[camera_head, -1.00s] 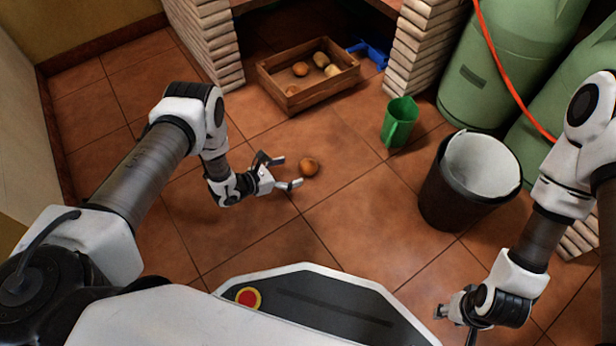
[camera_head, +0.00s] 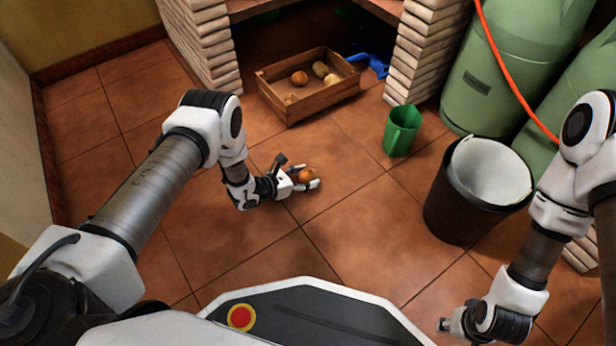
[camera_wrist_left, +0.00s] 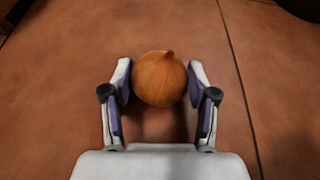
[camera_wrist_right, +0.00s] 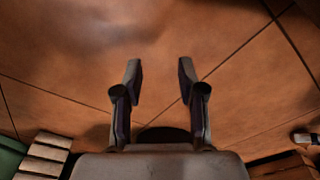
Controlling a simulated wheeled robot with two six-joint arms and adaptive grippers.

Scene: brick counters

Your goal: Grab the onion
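The onion (camera_head: 306,174) is round and orange-brown and lies on the tiled floor. It also shows in the left wrist view (camera_wrist_left: 160,78), with its stem tip at the top. My left gripper (camera_head: 300,172) is low at the floor, its fingers spread on either side of the onion. In the left wrist view the fingers (camera_wrist_left: 160,82) sit close to the onion's sides; whether they touch it I cannot tell. My right gripper (camera_wrist_right: 159,72) is open and empty, with a gap between its fingers; it is at the lower right of the head view (camera_head: 445,324).
A wooden crate (camera_head: 318,108) holding several round vegetables stands behind the onion. A green jug (camera_head: 402,130), a black bin (camera_head: 452,205) with a white liner and green gas cylinders (camera_head: 510,60) stand to the right. Floor left of the crate is clear.

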